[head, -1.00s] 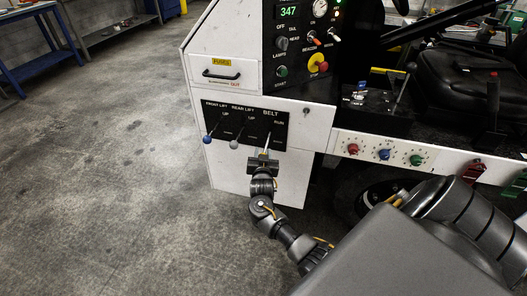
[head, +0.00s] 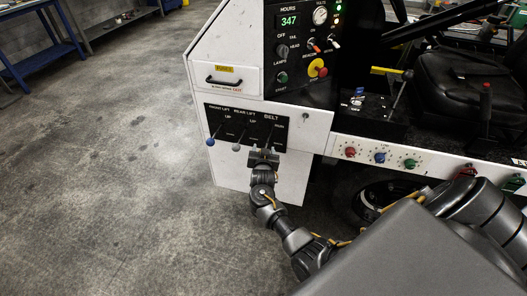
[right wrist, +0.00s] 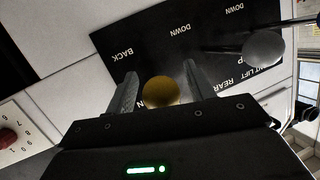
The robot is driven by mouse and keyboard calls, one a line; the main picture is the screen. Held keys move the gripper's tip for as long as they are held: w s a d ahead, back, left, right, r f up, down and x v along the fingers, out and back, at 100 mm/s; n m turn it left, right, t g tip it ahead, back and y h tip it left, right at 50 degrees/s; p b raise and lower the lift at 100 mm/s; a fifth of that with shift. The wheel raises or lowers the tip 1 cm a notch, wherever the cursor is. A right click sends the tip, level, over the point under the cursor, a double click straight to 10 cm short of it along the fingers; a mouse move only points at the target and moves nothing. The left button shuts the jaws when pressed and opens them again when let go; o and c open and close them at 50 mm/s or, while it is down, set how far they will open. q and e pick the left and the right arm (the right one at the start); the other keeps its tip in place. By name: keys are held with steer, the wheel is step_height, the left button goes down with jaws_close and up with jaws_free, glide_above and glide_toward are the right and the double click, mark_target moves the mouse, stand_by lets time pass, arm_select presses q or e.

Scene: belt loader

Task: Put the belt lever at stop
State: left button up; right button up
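The belt lever (head: 270,137) is on the black panel under the word BELT, right of the two lift levers. In the right wrist view its yellow knob (right wrist: 162,90) sits between the two fingers of my right gripper (right wrist: 158,80). The fingers stand apart beside the knob, with narrow gaps seeming to show. In the head view my right gripper (head: 263,154) is at the lever's lower end and hides the knob and the panel's lower right. The RUN label shows at the top, BACK in the wrist view; no STOP label is readable. My left gripper is out of view.
The front lift lever (head: 211,141) with a blue knob and the rear lift lever (head: 236,147) with a grey knob stand close on the left. A white drawer (head: 225,78) is above. Red, blue and green dials (head: 380,158) are at right. Floor on the left is clear.

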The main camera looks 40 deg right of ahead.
steer(key=shift+a, duration=0.1)
steer(key=shift+s+a, duration=0.15)
steer(key=shift+s, duration=0.15)
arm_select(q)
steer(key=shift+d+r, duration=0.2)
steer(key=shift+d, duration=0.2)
arm_select(e)
steer(key=v, duration=1)
steer(key=shift+r, duration=0.1)
